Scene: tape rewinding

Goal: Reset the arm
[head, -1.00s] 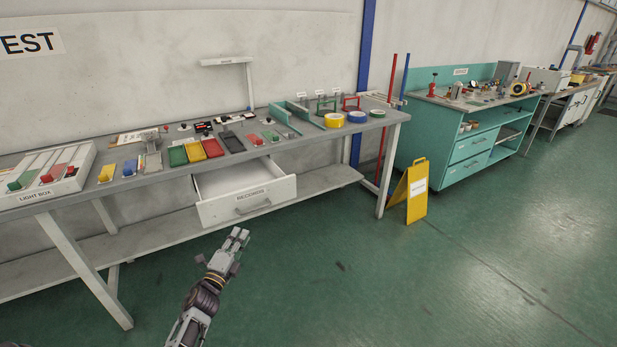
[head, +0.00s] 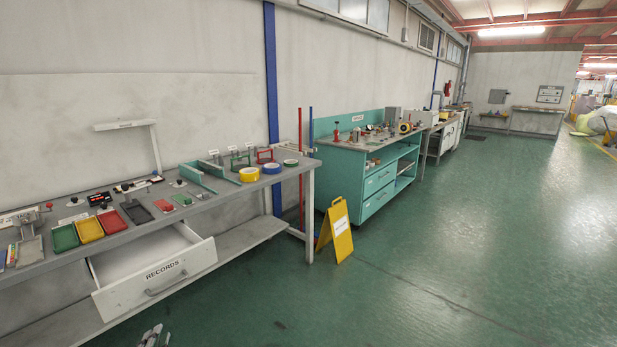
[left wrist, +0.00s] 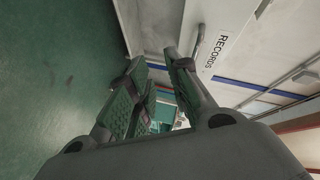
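My left gripper (head: 153,338) shows only at the bottom edge of the head view, in front of the workbench and below the open drawer. In the left wrist view its two green-padded fingers (left wrist: 155,62) stand apart with nothing held between them. The white drawer (head: 157,278), labelled RECORDS, is pulled out, and its front face (left wrist: 232,40) shows beside the fingers in the left wrist view. I cannot tell the exact gap between gripper and drawer. My right gripper is in neither view.
The grey workbench (head: 225,200) carries green, yellow and red trays, plus yellow, blue and green tape rolls (head: 271,167). A yellow floor sign (head: 336,229) stands off its right end. A teal cabinet (head: 377,195) is farther along the wall. Green floor (head: 450,270) is open to the right.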

